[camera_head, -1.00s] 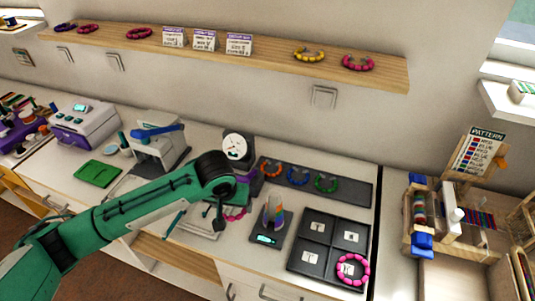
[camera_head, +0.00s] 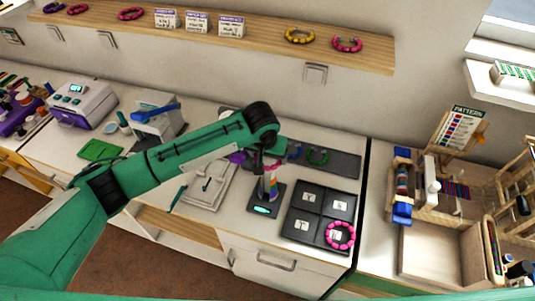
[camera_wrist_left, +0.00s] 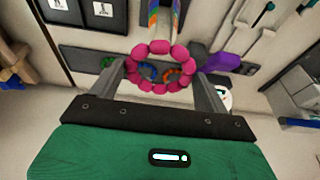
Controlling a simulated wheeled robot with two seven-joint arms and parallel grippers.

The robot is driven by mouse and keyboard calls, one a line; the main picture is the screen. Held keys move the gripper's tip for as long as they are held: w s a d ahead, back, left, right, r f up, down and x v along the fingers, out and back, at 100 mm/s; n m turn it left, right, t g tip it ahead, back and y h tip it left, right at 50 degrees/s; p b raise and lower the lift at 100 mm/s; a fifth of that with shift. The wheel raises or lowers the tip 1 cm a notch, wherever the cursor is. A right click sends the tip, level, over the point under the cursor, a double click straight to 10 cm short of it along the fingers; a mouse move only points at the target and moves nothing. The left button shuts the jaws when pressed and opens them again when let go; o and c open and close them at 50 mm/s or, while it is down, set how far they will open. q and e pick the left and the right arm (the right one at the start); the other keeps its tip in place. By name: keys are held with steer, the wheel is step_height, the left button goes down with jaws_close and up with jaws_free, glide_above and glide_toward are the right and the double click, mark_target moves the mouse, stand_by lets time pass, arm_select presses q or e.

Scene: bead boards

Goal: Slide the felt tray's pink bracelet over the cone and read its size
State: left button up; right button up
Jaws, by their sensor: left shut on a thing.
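My left gripper (camera_head: 262,168) is right over the rainbow-striped cone (camera_head: 271,187) on its dark base with a lit display. It is shut on a pink bracelet (camera_wrist_left: 180,54), whose beads form a ring between the fingers in the left wrist view. There the striped cone (camera_wrist_left: 166,14) shows just beyond the ring's upper edge; the ring's opening shows the mat behind. I cannot tell whether the cone's tip is inside the ring. The dark felt tray (camera_head: 343,164) behind holds green (camera_head: 317,156) and blue bracelets; the arm hides its left part. My right gripper is not in view.
A dark four-part sorting tray (camera_head: 318,213) stands right of the cone, with another pink bracelet (camera_head: 340,235) in its front right compartment. A white board (camera_head: 208,188) lies left of the cone. A wooden loom (camera_head: 430,195) stands farther right. A shelf (camera_head: 220,32) runs above.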

arm_select(q)
steer(key=shift+f+b, duration=1.85)
steer(key=shift+f, duration=2.85)
steer(key=o, duration=1)
steer(key=shift+c, duration=0.2)
step_height(320, 180, up, 10)
steer(key=p, duration=1.1)
glide_above(268, 175)
steer(key=shift+s, duration=0.25)
